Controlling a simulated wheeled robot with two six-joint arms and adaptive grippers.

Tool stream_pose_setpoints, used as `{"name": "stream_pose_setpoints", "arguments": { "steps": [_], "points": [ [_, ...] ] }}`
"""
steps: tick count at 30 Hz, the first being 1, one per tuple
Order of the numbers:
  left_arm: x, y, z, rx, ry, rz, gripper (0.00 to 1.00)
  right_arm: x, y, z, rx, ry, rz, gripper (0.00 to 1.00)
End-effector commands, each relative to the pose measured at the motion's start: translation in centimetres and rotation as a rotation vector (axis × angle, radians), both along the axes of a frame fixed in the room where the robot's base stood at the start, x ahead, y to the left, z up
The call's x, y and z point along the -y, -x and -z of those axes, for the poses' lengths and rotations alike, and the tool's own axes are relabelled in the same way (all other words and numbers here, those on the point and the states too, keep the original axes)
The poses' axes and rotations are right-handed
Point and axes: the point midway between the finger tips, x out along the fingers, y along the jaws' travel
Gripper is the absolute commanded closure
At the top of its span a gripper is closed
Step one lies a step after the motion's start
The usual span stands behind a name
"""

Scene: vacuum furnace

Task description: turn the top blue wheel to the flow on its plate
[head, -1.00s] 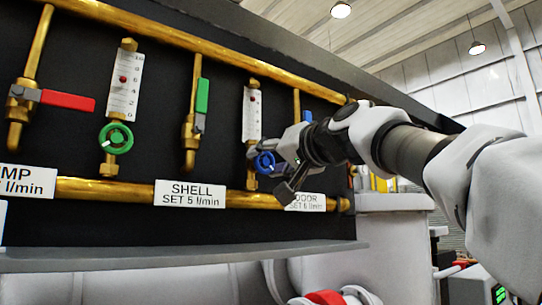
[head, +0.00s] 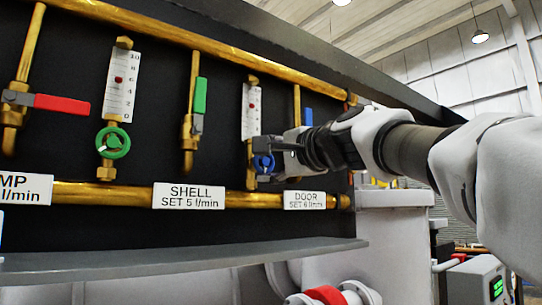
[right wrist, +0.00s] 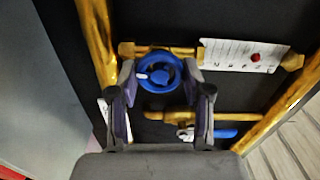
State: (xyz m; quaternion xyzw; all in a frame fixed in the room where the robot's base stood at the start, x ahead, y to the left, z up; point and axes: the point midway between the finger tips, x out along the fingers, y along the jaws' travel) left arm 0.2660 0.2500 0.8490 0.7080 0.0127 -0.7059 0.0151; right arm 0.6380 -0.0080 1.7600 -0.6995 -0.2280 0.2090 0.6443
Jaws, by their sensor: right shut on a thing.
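The blue wheel (head: 262,162) sits low on the door line, under a white flow scale (head: 251,122) with a red float. The plate (head: 305,200) below reads DOOR, SET and a figure in l/min that looks like 6. My right gripper (head: 270,160) is shut on the wheel, one finger above and one below it. In the right wrist view the fingers flank the wheel (right wrist: 159,72), whose white mark points left. The float (right wrist: 255,57) also shows there, but the scale's numbers are too blurred to read. My left gripper is out of view.
A green wheel (head: 112,142) with its own scale and the SHELL plate (head: 188,196) are to the left. Red (head: 62,104), green (head: 200,95) and blue (head: 308,116) lever handles stick out. A grey ledge (head: 180,257) runs below the pipes.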

Motion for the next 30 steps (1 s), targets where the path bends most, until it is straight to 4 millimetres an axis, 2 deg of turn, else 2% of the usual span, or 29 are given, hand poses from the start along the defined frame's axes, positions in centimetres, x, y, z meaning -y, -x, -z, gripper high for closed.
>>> {"name": "stream_pose_setpoints", "arguments": {
  "steps": [12, 30],
  "points": [
    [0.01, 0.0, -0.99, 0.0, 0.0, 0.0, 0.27, -0.02, 0.09, -0.45, -0.136, -0.201, 0.001, 0.86],
    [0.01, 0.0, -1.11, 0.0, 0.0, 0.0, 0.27, 0.03, 0.19, -0.66, -0.161, -0.243, 0.001, 0.86]
  ]
}}
